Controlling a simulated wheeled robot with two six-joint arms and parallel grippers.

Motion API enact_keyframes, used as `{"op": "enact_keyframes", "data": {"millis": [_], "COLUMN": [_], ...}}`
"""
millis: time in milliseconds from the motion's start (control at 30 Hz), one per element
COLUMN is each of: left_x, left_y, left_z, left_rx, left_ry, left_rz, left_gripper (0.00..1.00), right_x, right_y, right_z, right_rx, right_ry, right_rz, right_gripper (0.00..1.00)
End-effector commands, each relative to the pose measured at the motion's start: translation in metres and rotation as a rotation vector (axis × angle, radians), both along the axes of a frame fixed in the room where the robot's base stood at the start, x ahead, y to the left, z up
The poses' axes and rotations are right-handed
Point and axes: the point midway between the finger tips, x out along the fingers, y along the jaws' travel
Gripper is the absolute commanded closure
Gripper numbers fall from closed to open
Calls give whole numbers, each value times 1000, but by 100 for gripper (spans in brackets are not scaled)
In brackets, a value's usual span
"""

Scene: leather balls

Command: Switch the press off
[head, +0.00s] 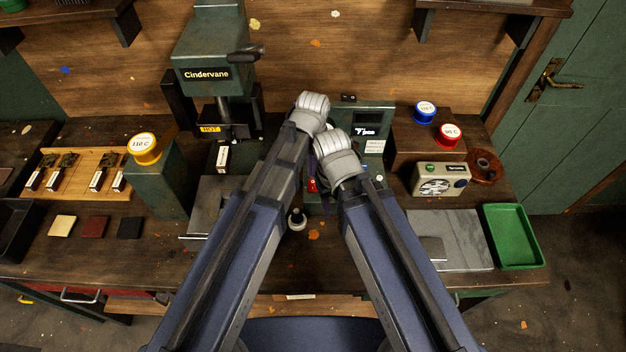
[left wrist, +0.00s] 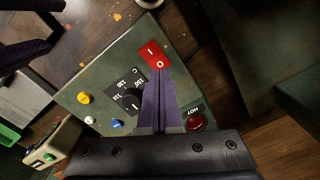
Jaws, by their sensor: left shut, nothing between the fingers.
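The press (head: 207,65), a green machine marked Cindervane with a HOT label, stands at the left of the bench. Its control box (head: 375,118) is at the centre, partly hidden by my arms. In the left wrist view the box's top shows a red rocker switch (left wrist: 152,50) marked I and O. My left gripper (left wrist: 158,76) is shut and empty, its purple fingertips at the O end of the switch. I cannot tell whether they touch. My right gripper's wrist (head: 338,158) is beside the left one in the head view; its fingers are mostly hidden.
The box also has a black dial (left wrist: 130,99), a yellow button (left wrist: 83,98), a blue button (left wrist: 117,124) and a red HOT lamp (left wrist: 196,122). A wooden rack (head: 85,160) is at the left.

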Motion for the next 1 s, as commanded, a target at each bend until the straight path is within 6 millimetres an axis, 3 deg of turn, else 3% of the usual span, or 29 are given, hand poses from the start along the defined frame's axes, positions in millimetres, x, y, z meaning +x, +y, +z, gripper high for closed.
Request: {"op": "enact_keyframes", "data": {"millis": [433,800,867,1000], "left_x": [0,-2,-13,-67], "left_y": [0,1,5,31], "left_z": [38,39,35,16], "left_rx": [0,1,6,47], "left_ry": [0,1,3,17], "left_rz": [0,1,12,79], "left_gripper": [100,100,100,100], "right_x": [0,0,0,0], "right_y": [0,0,0,0], "right_z": [38,39,35,16], "right_rx": [0,0,0,0], "right_ry": [0,0,0,2], "right_rz": [1,2,4,16], "right_gripper": [50,50,50,50]}}
